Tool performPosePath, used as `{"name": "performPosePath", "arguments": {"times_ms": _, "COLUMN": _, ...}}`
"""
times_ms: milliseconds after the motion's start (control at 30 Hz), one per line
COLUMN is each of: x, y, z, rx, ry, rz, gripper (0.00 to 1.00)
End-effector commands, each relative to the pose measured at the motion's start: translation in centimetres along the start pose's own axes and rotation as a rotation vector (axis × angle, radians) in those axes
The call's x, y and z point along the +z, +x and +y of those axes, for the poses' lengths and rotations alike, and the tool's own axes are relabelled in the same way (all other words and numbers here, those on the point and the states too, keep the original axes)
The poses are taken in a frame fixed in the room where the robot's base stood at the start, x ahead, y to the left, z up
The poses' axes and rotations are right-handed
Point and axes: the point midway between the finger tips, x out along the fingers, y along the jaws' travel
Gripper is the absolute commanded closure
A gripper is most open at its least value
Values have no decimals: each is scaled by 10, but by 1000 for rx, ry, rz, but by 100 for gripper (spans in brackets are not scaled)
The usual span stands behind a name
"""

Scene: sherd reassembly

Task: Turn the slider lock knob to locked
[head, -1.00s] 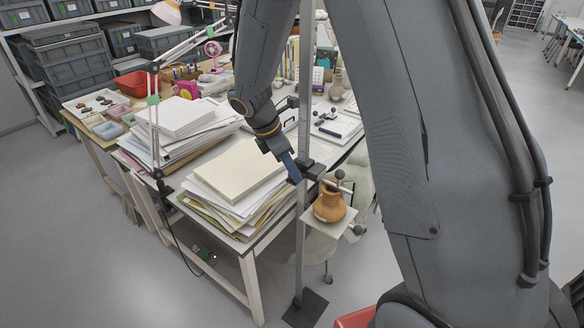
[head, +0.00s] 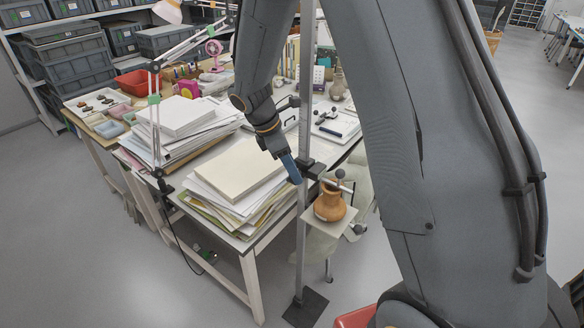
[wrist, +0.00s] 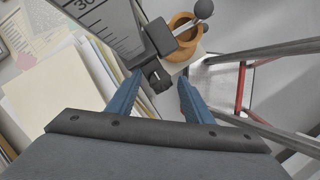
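The slider (head: 312,169) is a dark block on the upright metal post, and it also shows in the wrist view (wrist: 158,36). The small black lock knob (wrist: 157,78) sticks out from the slider towards my gripper. My gripper (wrist: 160,80) has its two blue fingers apart, with the knob between the tips and a visible gap on either side. In the head view my gripper (head: 293,172) is just left of the slider, and the knob is hidden there. I cannot tell whether the knob stands at locked.
An orange-brown pot (head: 329,204) sits on a small plate right of the post, under a rod with a ball end (wrist: 203,9). The post carries a scale. Paper stacks (head: 238,170) lie on the table to the left. The post's foot (head: 306,308) is on the floor.

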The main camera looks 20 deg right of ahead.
Motion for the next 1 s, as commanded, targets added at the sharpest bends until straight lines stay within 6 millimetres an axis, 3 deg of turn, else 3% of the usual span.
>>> {"name": "performPosePath", "arguments": {"times_ms": 333, "x": 0, "y": -6, "z": 1, "rx": 2, "ry": -1, "rz": 0, "gripper": 54}}
{"name": "performPosePath", "arguments": {"times_ms": 700, "x": -1, "y": -61, "z": 2, "rx": 4, "ry": 0, "rz": 1, "gripper": 54}}
{"name": "performPosePath", "arguments": {"times_ms": 1000, "x": 0, "y": -78, "z": 0, "rx": 0, "ry": 0, "rz": 0, "gripper": 54}}
